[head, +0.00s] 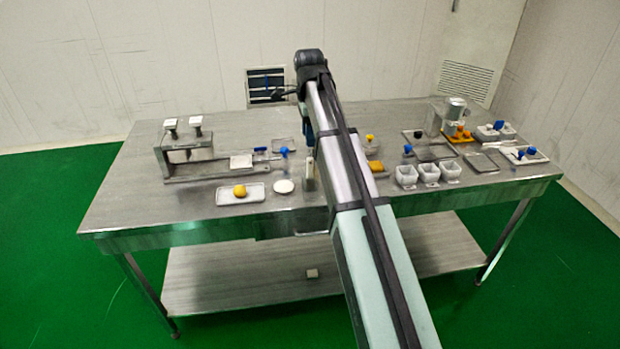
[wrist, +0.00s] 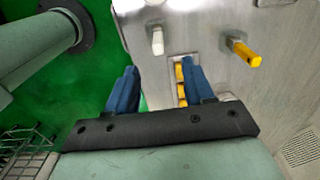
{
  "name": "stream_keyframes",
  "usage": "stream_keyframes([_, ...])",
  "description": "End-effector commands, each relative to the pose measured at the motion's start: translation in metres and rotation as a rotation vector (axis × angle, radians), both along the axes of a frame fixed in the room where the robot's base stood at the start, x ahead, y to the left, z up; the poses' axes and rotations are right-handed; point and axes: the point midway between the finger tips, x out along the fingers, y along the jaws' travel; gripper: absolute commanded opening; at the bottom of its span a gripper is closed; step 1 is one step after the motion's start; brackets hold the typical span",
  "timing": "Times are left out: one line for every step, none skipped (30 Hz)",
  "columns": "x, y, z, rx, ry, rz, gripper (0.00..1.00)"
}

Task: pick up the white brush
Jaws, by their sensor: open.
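My gripper (wrist: 159,67) is open in the wrist view, with its two blue fingers apart and nothing held between them. A short white upright piece (wrist: 157,40), which may be the white brush, shows just beyond the gap between the fingertips, apart from them. In the head view a pale upright piece (head: 310,172) stands on the table beside my arm; I cannot tell if it is the same thing. My arm hides most of the gripper and part of the table there.
A yellow-ended piece (wrist: 245,53) stands right of the white one. Yellow pieces (wrist: 181,88) show near the right finger. On the steel table (head: 120,205) are a tray with an orange ball (head: 240,190), a white dish (head: 284,186) and white cups (head: 406,175). The front left is clear.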

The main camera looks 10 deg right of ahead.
Motion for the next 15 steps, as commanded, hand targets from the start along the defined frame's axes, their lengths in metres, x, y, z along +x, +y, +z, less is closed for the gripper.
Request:
stream_keyframes([-0.002,-0.003,-0.001,-0.001,0.006,-0.009,0.52])
stream_keyframes([-0.002,-0.004,-0.003,-0.001,0.009,-0.012,0.52])
stream_keyframes([-0.003,-0.005,-0.006,-0.002,0.01,-0.014,0.52])
stream_keyframes([-0.003,-0.005,-0.01,-0.002,0.011,-0.014,0.52])
stream_keyframes([-0.003,-0.005,-0.014,-0.002,0.011,-0.014,0.52])
stream_keyframes([-0.003,-0.004,-0.021,-0.001,0.011,-0.013,0.52])
stream_keyframes([-0.004,-0.004,-0.026,-0.001,0.012,-0.013,0.52])
stream_keyframes([-0.004,-0.004,-0.031,-0.001,0.011,-0.012,0.52])
stream_keyframes([-0.003,-0.004,-0.038,-0.001,0.011,-0.012,0.52])
stream_keyframes([-0.003,-0.004,-0.043,-0.001,0.011,-0.012,0.52])
stream_keyframes([-0.003,-0.004,-0.048,-0.001,0.011,-0.012,0.52])
stream_keyframes([-0.003,-0.004,-0.054,-0.001,0.011,-0.011,0.52])
stream_keyframes([-0.003,-0.004,-0.059,-0.001,0.01,-0.011,0.52])
stream_keyframes([-0.003,-0.004,-0.063,-0.001,0.01,-0.011,0.52])
stream_keyframes([-0.003,-0.004,-0.068,-0.001,0.01,-0.011,0.52])
